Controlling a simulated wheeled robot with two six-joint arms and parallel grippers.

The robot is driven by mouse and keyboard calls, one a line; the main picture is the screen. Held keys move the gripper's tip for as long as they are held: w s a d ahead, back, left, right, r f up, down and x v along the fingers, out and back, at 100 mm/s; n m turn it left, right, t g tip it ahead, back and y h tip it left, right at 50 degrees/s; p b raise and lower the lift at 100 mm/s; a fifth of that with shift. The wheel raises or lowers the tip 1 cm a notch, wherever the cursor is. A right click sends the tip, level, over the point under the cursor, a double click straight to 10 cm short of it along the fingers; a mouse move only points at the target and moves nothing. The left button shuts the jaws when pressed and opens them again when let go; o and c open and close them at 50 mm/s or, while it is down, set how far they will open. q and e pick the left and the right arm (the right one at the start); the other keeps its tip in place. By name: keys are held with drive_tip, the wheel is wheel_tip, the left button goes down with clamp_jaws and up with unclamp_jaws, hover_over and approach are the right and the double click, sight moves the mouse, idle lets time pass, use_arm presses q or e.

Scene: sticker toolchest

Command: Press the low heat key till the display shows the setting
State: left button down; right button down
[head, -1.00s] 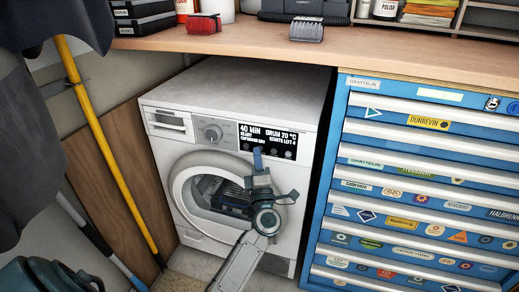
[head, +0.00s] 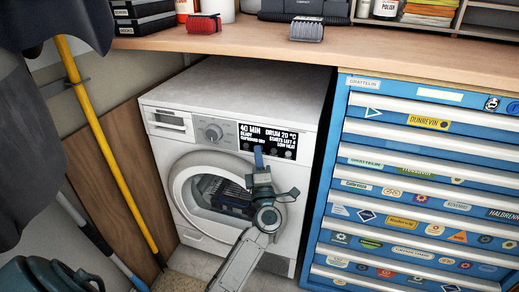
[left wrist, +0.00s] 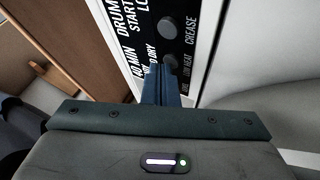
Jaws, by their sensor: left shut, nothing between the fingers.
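The white dryer (head: 245,85) stands under the bench, with a round door (head: 190,205) and a black display panel (head: 285,137). The display reads 40 MIN, READY, DRUM 20 °C, STARTS LEFT 4 and LOW HEAT. My left gripper (head: 258,152) is shut and empty, its blue fingertips at the row of round keys under the display. My right gripper is not in view.
A blue tool chest (head: 415,185) with stickered drawers stands close on the right. The wooden bench top (head: 250,45) overhangs the dryer. A yellow pole (head: 105,145) and a wooden board (head: 115,180) stand on the left.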

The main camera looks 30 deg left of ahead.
use_arm(q)
drive_tip(key=shift+s, duration=0.15)
drive_tip(key=shift+s+d+p, duration=0.15)
drive_tip(key=shift+s+p, duration=0.2)
drive_tip(key=shift+s, duration=0.3)
drive_tip(key=s, duration=0.2)
drive_tip(key=s+d+p, duration=0.1)
drive_tip(key=s, duration=0.1)
drive_tip(key=shift+s+d+p, duration=0.15)
drive_tip(key=shift+s+p, duration=0.15)
drive_tip(key=shift+s, duration=0.1)
idle(0.6)
